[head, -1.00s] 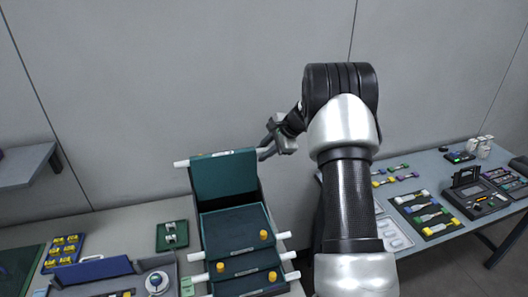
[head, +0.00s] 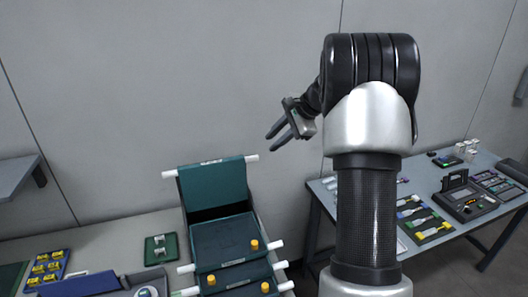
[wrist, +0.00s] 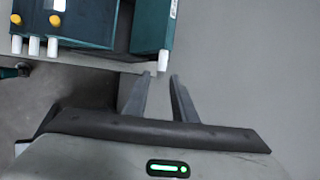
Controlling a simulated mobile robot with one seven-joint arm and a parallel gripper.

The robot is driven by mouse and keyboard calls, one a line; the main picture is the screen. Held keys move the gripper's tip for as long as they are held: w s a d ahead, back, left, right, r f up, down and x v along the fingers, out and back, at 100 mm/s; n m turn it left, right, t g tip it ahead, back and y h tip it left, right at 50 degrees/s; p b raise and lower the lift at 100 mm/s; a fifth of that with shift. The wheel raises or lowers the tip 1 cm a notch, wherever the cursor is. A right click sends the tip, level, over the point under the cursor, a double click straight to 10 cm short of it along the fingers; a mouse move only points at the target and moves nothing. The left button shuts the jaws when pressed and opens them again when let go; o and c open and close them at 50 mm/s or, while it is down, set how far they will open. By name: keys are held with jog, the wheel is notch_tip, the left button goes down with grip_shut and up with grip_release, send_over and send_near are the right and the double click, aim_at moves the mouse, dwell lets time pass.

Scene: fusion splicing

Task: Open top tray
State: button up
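A dark green tray unit holds several stacked trays. Its top tray (head: 212,186) is swung up and stands nearly upright at the back, with white pegs at its sides. The lower trays (head: 222,238) lie flat with yellow knobs. My gripper (head: 271,142) is open and empty, above and to the right of the top tray's right peg (head: 252,158). In the wrist view the top tray (wrist: 153,24) shows from its edge, and its white peg (wrist: 163,62) appears just beyond the open fingertips (wrist: 161,76). No contact shows.
A small green tray with white parts (head: 161,249) lies left of the unit. A blue tray of yellow parts (head: 46,269) is farther left. A second table (head: 420,190) with splicing tools stands at right. The wall is close behind; air above the unit is clear.

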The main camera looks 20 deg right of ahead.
jog(key=v, duration=0.3)
jog(key=shift+s+d+r, duration=0.15)
jog(key=shift+d+r, duration=0.05)
jog(key=shift+r, duration=0.1)
